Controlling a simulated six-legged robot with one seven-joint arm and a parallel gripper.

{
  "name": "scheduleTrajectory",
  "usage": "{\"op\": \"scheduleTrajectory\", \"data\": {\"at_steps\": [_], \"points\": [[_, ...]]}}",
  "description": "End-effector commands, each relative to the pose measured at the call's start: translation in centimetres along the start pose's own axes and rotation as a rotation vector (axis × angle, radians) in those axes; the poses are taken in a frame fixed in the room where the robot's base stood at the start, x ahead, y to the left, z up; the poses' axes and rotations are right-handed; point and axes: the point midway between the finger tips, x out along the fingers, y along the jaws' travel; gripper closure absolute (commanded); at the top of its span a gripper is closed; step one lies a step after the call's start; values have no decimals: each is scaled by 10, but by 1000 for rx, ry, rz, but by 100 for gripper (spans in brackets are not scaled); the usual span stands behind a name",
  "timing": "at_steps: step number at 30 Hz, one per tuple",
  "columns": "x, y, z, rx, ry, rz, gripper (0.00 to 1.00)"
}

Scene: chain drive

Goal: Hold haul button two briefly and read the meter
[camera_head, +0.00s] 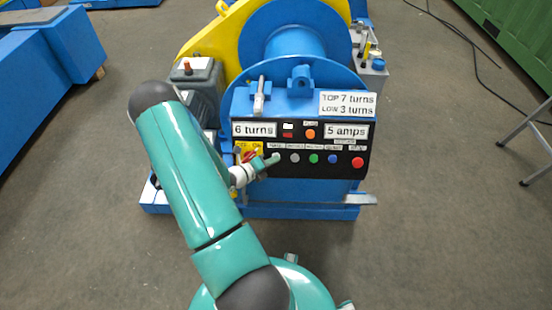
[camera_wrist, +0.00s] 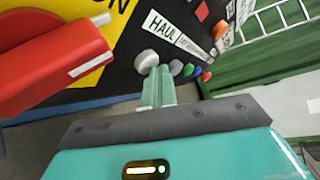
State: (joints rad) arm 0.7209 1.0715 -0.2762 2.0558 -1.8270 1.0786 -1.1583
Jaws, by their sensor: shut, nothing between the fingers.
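The black control panel (camera_head: 340,148) is on the front of a blue and yellow winch. Its row of buttons shows a grey (camera_head: 295,158), a green (camera_head: 314,158), a blue (camera_head: 332,159) and a red one (camera_head: 358,162). My gripper (camera_head: 274,159) is shut and empty at the row's left end. In the wrist view its fingertips (camera_wrist: 159,72) lie close to a pale button (camera_wrist: 146,60) by a label reading HAUL, with the grey button (camera_wrist: 176,67) just right. I cannot tell whether they touch. The meter (camera_head: 346,131) reads 5 amps; another display (camera_head: 254,129) reads 6 turns.
A red switch handle (camera_wrist: 50,70) on a yellow ON/OFF plate (camera_head: 240,147) is close left of my gripper. A sign (camera_head: 347,104) says TOP 7 turns, LOW 3 turns. An orange lamp (camera_head: 310,134) is above the buttons. A metal stand (camera_head: 530,135) is at right.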

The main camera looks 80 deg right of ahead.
Motion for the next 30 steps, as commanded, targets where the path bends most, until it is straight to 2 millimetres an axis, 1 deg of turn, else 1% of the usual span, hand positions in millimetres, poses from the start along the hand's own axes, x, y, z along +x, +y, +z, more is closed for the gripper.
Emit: {"op": "scheduleTrajectory", "data": {"at_steps": [11, 22, 30], "points": [[0, 0, 0, 0, -1, 1, 100], [-12, -8, -8, 0, -1, 1, 100], [-13, -9, -9, 1, 0, 0, 100]]}}
